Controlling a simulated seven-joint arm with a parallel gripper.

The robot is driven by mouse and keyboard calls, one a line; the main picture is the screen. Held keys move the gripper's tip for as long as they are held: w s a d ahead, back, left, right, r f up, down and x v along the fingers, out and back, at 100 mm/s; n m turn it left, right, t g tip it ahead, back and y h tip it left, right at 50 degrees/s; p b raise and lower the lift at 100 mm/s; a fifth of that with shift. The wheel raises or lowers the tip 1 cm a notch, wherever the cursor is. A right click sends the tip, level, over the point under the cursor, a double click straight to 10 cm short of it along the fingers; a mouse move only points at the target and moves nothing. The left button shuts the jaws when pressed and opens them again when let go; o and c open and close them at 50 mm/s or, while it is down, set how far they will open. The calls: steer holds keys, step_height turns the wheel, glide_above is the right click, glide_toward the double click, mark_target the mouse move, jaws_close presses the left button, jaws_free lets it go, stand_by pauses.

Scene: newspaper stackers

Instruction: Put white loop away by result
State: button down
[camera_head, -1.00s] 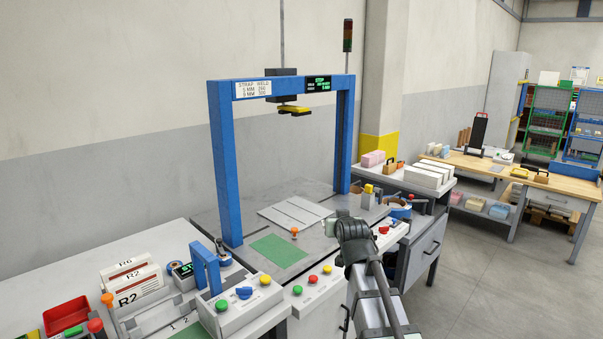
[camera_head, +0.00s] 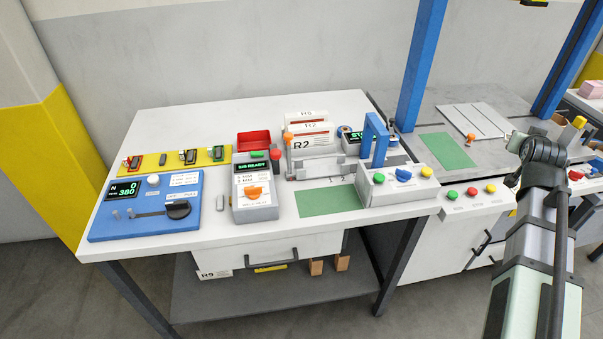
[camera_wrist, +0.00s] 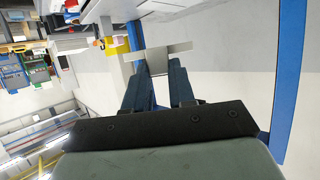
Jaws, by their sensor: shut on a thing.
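My gripper (camera_wrist: 160,88) is shut on a pale, flat loop piece (camera_wrist: 158,57), which lies crosswise between the fingertips in the wrist view. In the head view, my gripper (camera_head: 514,142) is at the right, over the front of the grey bench with the blue arch; the piece is small and partly hidden there. A blue tester (camera_head: 145,208) with a display and black knob sits at the left of the white table. A grey unit (camera_head: 253,190) with a green display and orange knob stands beside it. A red bin (camera_head: 254,138) lies behind that unit.
A yellow rack (camera_head: 160,161) holds small coloured pieces. Cards marked R2 (camera_head: 310,143) stand behind a grey fixture. A green mat (camera_head: 330,201) and a button box (camera_head: 398,185) with a blue arch are at the table's right. Bare white tabletop (camera_head: 190,120) lies at the back left.

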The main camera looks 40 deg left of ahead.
steer(key=s+a+n+y, duration=0.15)
steer(key=s+a, duration=0.25)
steer(key=a, duration=1)
steer(key=s+a+n+g+y, duration=0.15)
steer(key=s+a, duration=0.25)
steer(key=a, duration=0.9)
steer(key=s+a+n+t+y, duration=0.15)
steer(key=s+a, duration=0.25)
steer(key=a, duration=1)
steer(key=s+a+f+n+g+y, duration=0.1)
steer(key=s+a+f+g+y, duration=0.15)
steer(key=s+a, duration=1.6)
steer(key=n, duration=0.2)
glide_above(125, 229)
steer(key=shift+g+y, duration=0.3)
steer(key=shift+g, duration=0.05)
step_height(125, 229, down, 4)
steer(key=shift+s+f, duration=0.1)
steer(key=shift+f, duration=0.05)
step_height(125, 229, down, 10)
steer(key=shift+r, duration=0.15)
steer(key=c, duration=0.9)
jaws_free()
steer(key=shift+c, duration=0.2)
